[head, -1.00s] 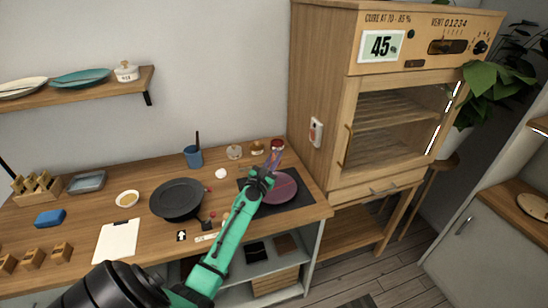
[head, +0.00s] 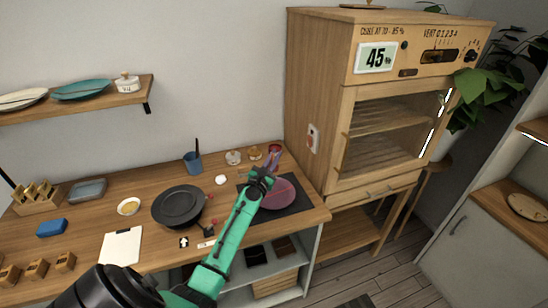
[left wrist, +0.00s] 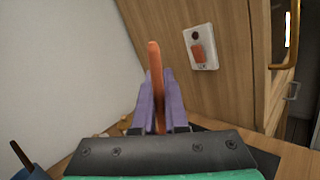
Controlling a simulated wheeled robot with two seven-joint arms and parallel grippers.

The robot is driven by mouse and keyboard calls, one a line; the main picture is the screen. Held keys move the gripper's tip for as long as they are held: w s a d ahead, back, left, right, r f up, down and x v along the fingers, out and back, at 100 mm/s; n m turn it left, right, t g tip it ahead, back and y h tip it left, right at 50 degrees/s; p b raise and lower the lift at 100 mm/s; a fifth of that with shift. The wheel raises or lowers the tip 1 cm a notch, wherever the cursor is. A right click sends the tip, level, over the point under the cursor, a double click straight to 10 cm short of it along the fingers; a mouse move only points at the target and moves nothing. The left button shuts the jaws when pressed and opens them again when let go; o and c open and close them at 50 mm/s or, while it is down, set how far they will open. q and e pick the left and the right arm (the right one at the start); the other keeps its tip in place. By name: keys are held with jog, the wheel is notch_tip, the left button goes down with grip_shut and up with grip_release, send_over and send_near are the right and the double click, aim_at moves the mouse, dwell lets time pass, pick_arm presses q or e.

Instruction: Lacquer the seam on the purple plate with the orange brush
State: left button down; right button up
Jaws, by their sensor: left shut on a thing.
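The purple plate (head: 281,193) lies on a dark mat (head: 300,207) at the right end of the bench, partly covered by my left arm; its seam cannot be made out. My left gripper (head: 268,172) is over the plate's upper left side. In the left wrist view the gripper (left wrist: 160,102) has its purple fingers shut on the orange brush (left wrist: 154,60), whose orange end sticks up past the fingertips. The brush's bristles are hidden. My right gripper is not in view.
A wooden curing cabinet (head: 330,80) stands right of the bench. Small jars (head: 233,157), a blue cup (head: 193,162) with a stick, and a black pan-like dish (head: 178,203) stand left of the plate. A clipboard (head: 120,246) lies at the front.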

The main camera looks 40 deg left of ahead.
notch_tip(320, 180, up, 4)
jog(key=p, duration=0.4)
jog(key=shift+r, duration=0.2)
